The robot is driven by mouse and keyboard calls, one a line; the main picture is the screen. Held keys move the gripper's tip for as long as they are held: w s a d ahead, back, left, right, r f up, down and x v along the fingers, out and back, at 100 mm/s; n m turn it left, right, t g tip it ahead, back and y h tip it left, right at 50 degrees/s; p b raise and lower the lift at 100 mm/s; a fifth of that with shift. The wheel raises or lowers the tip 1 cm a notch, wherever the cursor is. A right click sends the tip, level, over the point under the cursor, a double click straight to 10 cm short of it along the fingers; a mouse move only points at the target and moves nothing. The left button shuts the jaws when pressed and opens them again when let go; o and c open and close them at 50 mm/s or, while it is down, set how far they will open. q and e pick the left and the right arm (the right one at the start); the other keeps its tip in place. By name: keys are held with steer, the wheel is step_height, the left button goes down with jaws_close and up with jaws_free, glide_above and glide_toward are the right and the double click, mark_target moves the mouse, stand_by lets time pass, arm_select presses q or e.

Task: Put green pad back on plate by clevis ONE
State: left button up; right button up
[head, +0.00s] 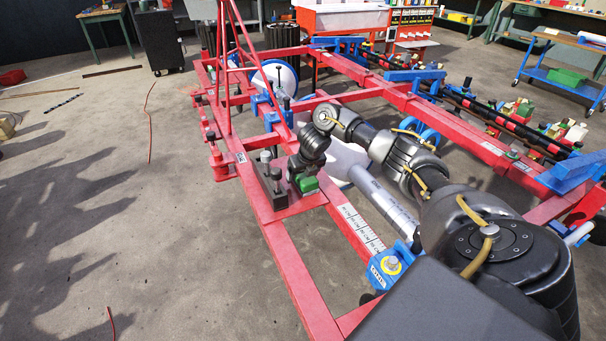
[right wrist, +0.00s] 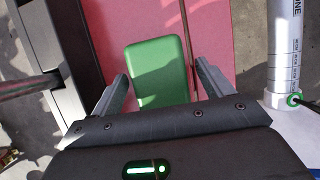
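The green pad (head: 308,184) lies flat on the red plate (head: 294,206) of the frame; the right wrist view shows it (right wrist: 158,72) against the red surface. My right gripper (head: 305,172) points down right over it. In the right wrist view my right gripper's fingers (right wrist: 162,80) are spread, one on each side of the pad, with narrow gaps showing. My left gripper is out of view.
A thin brown rod (right wrist: 188,40) runs close to the pad's right side. A white marked tube (right wrist: 285,50) is further right. Open floor lies left of the frame.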

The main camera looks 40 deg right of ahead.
mark_target(304, 175)
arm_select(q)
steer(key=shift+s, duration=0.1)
arm_select(e)
steer(key=shift+s+r, duration=0.1)
steer(key=shift+r, duration=0.45)
steer(key=v, duration=0.2)
steer(key=p+v, duration=0.1)
steer(key=v, duration=0.2)
steer(key=shift+w+a+r+p, duration=0.1)
steer(key=shift+w+r+p, duration=0.15)
steer(key=shift+r+p, duration=0.15)
steer(key=p+v, duration=0.2)
steer(key=v, duration=0.2)
arm_select(q)
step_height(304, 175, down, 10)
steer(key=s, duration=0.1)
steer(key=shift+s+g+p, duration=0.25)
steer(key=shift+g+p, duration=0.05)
steer(key=shift+p, duration=0.05)
arm_select(e)
steer(key=shift+s+r, duration=0.1)
steer(key=shift+s, duration=0.05)
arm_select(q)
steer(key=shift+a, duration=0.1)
arm_select(e)
steer(key=shift+a, duration=0.1)
